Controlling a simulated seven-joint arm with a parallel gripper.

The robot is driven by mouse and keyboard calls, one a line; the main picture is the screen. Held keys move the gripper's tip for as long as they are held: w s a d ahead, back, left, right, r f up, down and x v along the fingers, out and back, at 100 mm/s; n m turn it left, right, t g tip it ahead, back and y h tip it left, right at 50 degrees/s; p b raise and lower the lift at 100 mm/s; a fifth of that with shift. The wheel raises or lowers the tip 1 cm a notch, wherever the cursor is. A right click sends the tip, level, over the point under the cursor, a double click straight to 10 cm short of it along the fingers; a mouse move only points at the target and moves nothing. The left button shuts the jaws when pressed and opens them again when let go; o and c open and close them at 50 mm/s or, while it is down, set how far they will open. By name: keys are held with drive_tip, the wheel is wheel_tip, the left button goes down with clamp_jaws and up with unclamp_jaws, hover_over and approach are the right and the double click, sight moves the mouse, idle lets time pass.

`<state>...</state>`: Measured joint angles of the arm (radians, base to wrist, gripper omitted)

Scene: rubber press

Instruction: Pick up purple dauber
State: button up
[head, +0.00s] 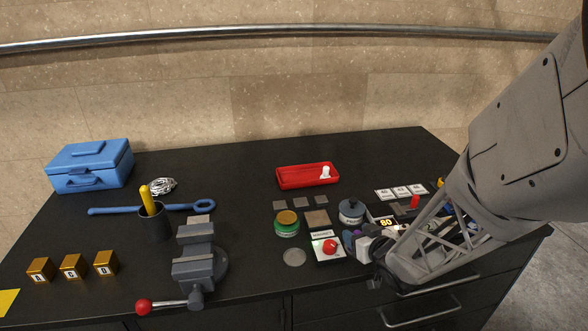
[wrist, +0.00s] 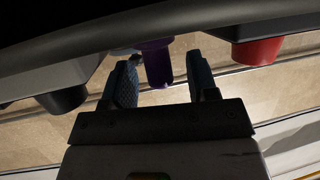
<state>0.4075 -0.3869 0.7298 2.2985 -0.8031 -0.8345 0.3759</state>
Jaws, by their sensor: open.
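The purple dauber (wrist: 157,62) shows in the wrist view as a dark purple rounded cylinder at the upper middle. My gripper (wrist: 161,70) is open, with one blue-grey finger on each side of the dauber. A gap shows between the dauber and the right finger; the left finger is closer, and I cannot tell whether it touches. In the head view my gripper (head: 354,241) is low over the right part of the table, beside the round red knob. I cannot make out the purple dauber there; my arm covers that area.
In the wrist view a red piece (wrist: 257,50) is at right and a black one (wrist: 63,99) at left. In the head view a red knob (head: 330,246), a grey lidded pot (head: 351,210) and a green jar (head: 287,226) stand close by. A vise (head: 196,262) is farther left.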

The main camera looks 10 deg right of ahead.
sight(358, 232)
drive_tip(key=shift+w+f, duration=0.1)
drive_tip(key=shift+w, duration=0.05)
drive_tip(key=shift+c, duration=0.5)
clamp_jaws()
drive_tip(key=shift+r, duration=5)
